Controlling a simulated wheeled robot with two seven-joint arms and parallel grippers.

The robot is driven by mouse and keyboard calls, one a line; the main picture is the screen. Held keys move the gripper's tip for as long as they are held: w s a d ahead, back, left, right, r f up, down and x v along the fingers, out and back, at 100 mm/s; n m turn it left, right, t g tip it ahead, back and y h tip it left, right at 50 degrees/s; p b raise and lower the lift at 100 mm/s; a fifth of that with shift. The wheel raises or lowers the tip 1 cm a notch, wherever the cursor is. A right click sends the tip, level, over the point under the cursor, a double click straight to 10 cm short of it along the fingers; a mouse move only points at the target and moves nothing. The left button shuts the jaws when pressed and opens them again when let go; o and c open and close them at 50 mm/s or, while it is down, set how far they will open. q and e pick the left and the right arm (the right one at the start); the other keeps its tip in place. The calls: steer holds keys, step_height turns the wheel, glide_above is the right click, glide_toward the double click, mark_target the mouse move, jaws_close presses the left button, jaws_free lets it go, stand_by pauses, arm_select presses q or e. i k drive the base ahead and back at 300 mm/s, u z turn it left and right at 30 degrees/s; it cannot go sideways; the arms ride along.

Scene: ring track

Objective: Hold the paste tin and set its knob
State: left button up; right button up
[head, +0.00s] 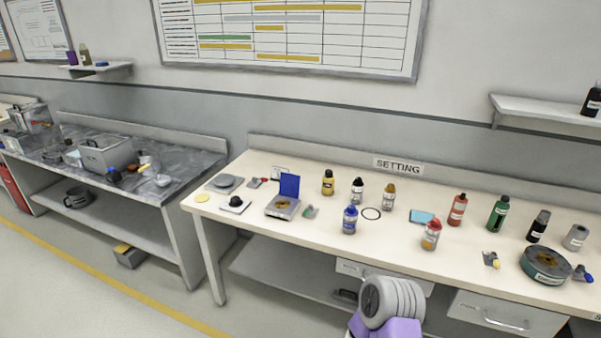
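A wide, low round tin (545,266), dark green with a brownish top and a pale label on its side, stands at the right of the bench near the front edge. I take it to be the paste tin. A small grey piece with a blue knob (582,274) is right beside it; I cannot tell whether it is joined to the tin. Neither gripper is in view. Only a ribbed grey and purple part of my own arm shows at the bottom, in front of the bench.
The cream bench (320,224) under the SETTING sign (398,166) holds several bottles. A grey box with a raised blue lid (289,186) is at its left. Drawers (505,318) are below; a second bench (180,150) stands left.

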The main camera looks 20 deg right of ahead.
mark_target(351, 212)
steer(key=z, duration=0.15)
steer(key=i, duration=0.8)
steer(key=z, duration=0.55)
